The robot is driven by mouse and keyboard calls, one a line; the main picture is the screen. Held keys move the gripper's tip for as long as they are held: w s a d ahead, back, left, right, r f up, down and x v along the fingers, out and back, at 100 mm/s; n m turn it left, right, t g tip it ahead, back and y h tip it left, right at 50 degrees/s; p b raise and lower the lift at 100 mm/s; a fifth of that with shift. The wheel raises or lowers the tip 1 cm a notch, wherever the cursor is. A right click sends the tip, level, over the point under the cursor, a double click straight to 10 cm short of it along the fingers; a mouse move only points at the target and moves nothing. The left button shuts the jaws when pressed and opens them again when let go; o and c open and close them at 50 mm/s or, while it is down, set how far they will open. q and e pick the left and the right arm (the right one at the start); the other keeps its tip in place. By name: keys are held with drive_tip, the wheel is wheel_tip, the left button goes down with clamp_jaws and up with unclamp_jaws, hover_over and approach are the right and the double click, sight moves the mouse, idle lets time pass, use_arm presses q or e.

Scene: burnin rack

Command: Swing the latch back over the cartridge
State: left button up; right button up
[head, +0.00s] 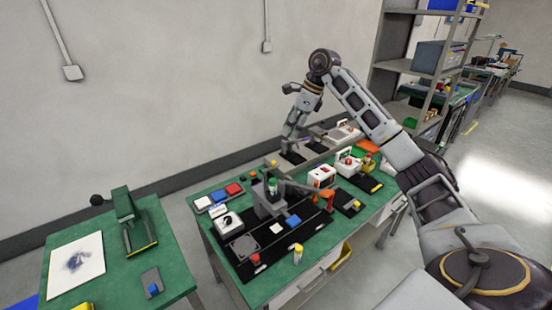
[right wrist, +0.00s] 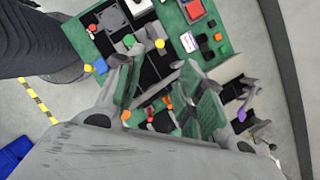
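My right arm arches in from the right in the head view. Its gripper (head: 302,149) hangs over the back of the green bench. In the right wrist view, its two fingers (right wrist: 165,96) stand wide apart with nothing held between them. The black mat and small orange and red parts show beyond the fingers. A grey fixture (head: 265,203) with a green-topped part stands on the bench's black mat, left of and nearer than the gripper. A thin grey bar reaches right from it. I cannot tell surely which parts are the latch and cartridge. My left gripper is not seen.
Blue and red blocks (head: 234,189) lie at the bench's back left. A yellow-topped cylinder (head: 298,254) stands near the front edge. A separate green table (head: 153,270) is at left.

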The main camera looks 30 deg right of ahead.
sight(274, 162)
drive_tip(key=shift+f, duration=0.1)
drive_tip(key=shift+p+x, duration=1.15)
drive_tip(key=shift+x, duration=5.7)
drive_tip(key=shift+c, duration=0.4)
clamp_jaws()
